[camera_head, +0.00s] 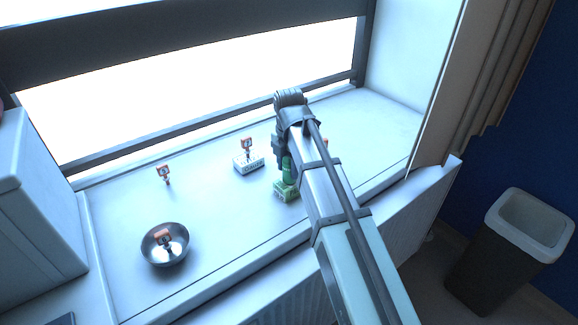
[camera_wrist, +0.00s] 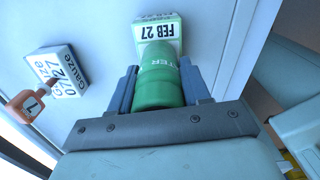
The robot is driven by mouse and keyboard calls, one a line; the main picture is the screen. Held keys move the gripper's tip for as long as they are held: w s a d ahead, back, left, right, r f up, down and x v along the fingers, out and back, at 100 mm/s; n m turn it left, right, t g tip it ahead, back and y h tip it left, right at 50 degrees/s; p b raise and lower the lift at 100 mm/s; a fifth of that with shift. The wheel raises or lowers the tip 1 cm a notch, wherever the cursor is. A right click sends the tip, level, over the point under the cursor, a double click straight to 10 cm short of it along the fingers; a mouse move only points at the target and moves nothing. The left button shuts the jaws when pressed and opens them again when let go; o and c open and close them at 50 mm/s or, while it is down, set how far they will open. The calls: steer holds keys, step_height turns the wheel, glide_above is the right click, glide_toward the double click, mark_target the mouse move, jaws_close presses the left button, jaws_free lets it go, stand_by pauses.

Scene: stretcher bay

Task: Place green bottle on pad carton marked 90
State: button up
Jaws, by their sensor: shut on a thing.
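My gripper (camera_wrist: 158,90) is shut on the green bottle (camera_wrist: 158,78), with one finger on each side. In the head view the bottle (camera_head: 287,170) is partly hidden by my arm. It is over a green-and-white carton (camera_head: 286,192), which reads "FEB 27" in the wrist view (camera_wrist: 158,30). I cannot tell whether bottle and carton touch. A white carton (camera_head: 247,164) stands to the left with an orange marker (camera_head: 247,145) at it; in the wrist view this carton (camera_wrist: 58,72) reads "Gauze" and "07/27". I cannot read a 90 on any carton.
A metal bowl (camera_head: 149,250) with an orange marker (camera_head: 165,239) inside stands front left on the sill. Another orange marker (camera_head: 165,174) stands behind it. Something orange (camera_head: 324,143) shows behind my arm. A bin (camera_head: 490,260) stands on the floor at right.

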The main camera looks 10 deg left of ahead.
steer(key=o, duration=1.2)
steer(key=shift+f, duration=0.1)
step_height(320, 180, up, 12)
steer(key=shift+r, duration=0.15)
